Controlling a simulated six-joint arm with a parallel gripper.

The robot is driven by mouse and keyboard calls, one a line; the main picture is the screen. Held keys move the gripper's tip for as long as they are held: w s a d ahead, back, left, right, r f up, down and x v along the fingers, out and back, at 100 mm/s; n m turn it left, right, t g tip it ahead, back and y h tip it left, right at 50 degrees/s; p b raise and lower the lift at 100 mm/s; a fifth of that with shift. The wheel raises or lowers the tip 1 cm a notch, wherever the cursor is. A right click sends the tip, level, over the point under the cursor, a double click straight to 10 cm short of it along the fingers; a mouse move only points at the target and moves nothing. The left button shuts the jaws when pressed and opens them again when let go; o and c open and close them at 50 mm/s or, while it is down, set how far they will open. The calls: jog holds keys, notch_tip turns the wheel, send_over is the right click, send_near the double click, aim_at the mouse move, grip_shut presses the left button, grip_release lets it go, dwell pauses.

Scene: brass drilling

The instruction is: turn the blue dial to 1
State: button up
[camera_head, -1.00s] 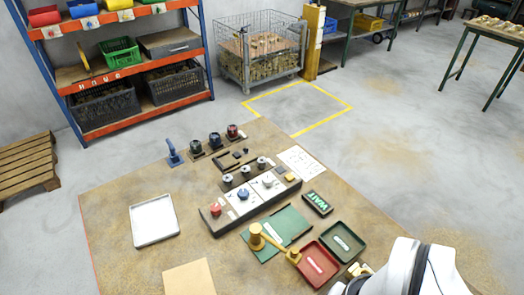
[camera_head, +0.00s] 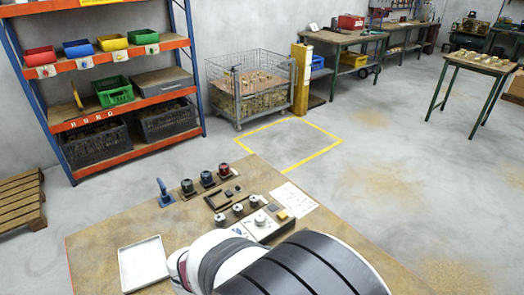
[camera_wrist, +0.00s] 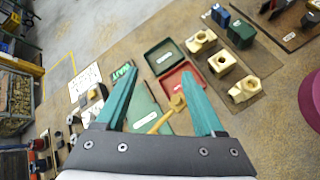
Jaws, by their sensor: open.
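The control panel (camera_head: 272,229) lies on the brown table in the head view. Its white dial (camera_head: 260,218) and yellow button (camera_head: 282,215) show. The blue dial is hidden behind my arm in the head view, and I cannot make it out in the wrist view. In the wrist view my gripper (camera_wrist: 163,75) has its two teal fingers wide apart with nothing held between them. The fingers point toward the trays, with part of the panel at the left.
Brass fittings (camera_wrist: 243,90) stand right. A white tray (camera_head: 142,264) lies at the table's left.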

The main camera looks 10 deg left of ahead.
jog(key=w+a+f+n+t+y, duration=0.1)
jog(key=a+f+n+t+y, duration=0.25)
jog(key=a+n, duration=0.5)
jog(key=w+a+f+n+t+y, duration=0.15)
jog(key=a+f+n+t, duration=0.35)
jog(key=a, duration=0.7)
jog(key=shift+n+g, duration=0.55)
jog(key=x, duration=1.4)
jog(key=shift+w+d+r, duration=0.15)
jog(key=shift+w+r, duration=0.1)
jog(key=shift+w, duration=0.3)
grip_shut()
